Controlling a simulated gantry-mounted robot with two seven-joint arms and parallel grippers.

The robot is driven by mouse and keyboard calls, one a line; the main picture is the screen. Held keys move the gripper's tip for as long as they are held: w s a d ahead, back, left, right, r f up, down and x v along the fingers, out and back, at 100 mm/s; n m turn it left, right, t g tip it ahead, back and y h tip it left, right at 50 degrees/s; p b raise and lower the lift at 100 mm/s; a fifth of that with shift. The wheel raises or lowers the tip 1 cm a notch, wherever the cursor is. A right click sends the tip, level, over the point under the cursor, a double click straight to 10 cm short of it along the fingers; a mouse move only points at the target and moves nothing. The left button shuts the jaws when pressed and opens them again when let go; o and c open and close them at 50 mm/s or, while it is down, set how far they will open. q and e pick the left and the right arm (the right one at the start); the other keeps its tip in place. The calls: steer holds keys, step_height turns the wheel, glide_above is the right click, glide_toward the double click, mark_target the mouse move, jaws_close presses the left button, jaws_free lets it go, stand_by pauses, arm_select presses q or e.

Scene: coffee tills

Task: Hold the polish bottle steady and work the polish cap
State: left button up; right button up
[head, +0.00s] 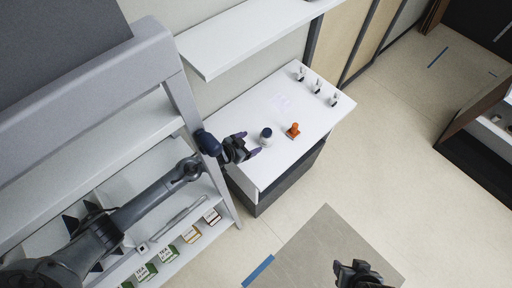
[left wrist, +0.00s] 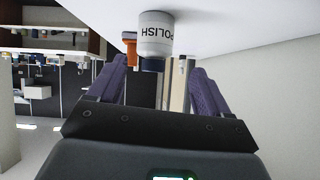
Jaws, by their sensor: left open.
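The polish bottle (head: 266,141) stands on the white counter (head: 240,115), white with a dark blue cap (head: 266,131) on top. In the left wrist view the polish bottle (left wrist: 155,38) appears upside down, its POLISH label facing me and its dark cap (left wrist: 152,64) pointing down. My left gripper (head: 250,144) is open and empty, just left of the bottle with its fingers pointing at it. In the left wrist view the bottle shows between and beyond the two purple fingers. My right gripper (head: 353,270) is low in the head view, over the floor, far from the bottle; its jaw state is unclear.
An orange object (head: 293,130) stands right of the bottle; it also shows in the left wrist view (left wrist: 130,47). Several small items line the counter's far right end. A white shelf (head: 245,35) is above the counter's back. A rack with tea boxes (head: 190,235) is at left.

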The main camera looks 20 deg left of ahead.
mark_target(262, 140)
arm_select(q)
steer(key=shift+w+d+f+n+b, duration=0.15)
steer(key=shift+w+d+f+b, duration=0.15)
steer(key=shift+f, duration=0.2)
steer(key=shift+w+d+f+n+b, duration=0.15)
steer(key=shift+w+f, duration=0.1)
steer(key=shift+f, duration=0.25)
steer(key=b+x, duration=0.5)
steer(key=shift+s+d+f+b, duration=0.1)
steer(key=shift+b, duration=0.2)
steer(key=shift+b+x, duration=0.7)
steer(key=shift+x, duration=0.5)
steer(key=c, duration=0.6)
steer(key=shift+o, duration=0.8)
steer(key=shift+r, duration=0.2)
steer(key=c, duration=0.9)
steer(key=shift+f, duration=0.2)
steer(key=o, duration=1.5)
steer(key=shift+r, duration=0.1)
